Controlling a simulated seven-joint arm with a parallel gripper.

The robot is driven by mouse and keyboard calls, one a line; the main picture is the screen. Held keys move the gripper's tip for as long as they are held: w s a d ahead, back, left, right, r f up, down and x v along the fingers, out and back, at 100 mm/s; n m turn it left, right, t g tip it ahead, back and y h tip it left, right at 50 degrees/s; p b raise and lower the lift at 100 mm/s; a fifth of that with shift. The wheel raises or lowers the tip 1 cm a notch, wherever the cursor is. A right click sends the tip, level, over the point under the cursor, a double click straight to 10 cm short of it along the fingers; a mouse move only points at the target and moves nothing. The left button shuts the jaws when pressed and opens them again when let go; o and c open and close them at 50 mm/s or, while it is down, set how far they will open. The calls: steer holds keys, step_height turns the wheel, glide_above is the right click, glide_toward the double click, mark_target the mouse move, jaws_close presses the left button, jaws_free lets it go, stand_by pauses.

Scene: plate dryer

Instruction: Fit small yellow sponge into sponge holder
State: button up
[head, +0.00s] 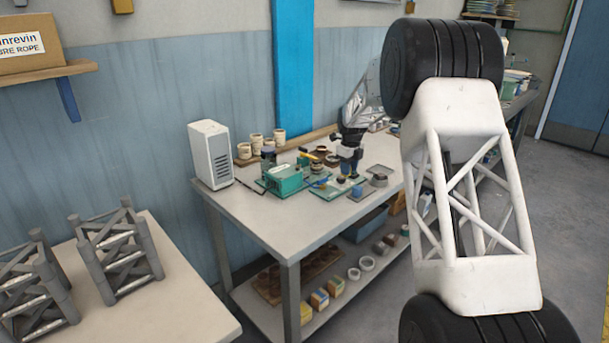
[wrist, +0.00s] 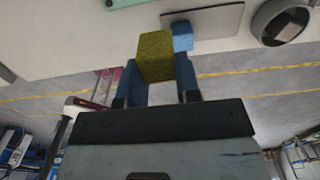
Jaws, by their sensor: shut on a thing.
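My gripper (wrist: 158,78) has two blue fingers and is shut on the small yellow sponge (wrist: 155,57). The sponge sticks out past the fingertips. In the wrist view it is beside a small blue block-like piece (wrist: 182,36) on a grey square mat (wrist: 213,22). This blue piece may be the sponge holder, but I cannot tell for sure. Whether the sponge touches it is unclear. In the head view my gripper (head: 348,177) is over the front part of the table, and the sponge cannot be made out there.
A round grey dish (wrist: 284,21) stands right of the mat. In the head view a teal box (head: 284,180) and a white tower-shaped unit (head: 211,154) stand to the left on the table (head: 262,222). Cups (head: 256,142) stand behind. The table's front edge is close.

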steer(key=w+a+r, duration=0.2)
steer(key=w+a, duration=0.4)
steer(key=a, duration=0.2)
steer(key=w+a+r, duration=0.2)
steer(key=w+a, duration=0.4)
steer(key=a, duration=0.1)
steer(key=shift+a+r, duration=0.35)
steer(key=shift+f, duration=0.1)
steer(key=shift+f, duration=2.4)
steer(key=shift+f, duration=2.5)
steer(key=shift+f, duration=0.3)
steer(key=o, duration=0.9)
steer(key=shift+r, duration=0.1)
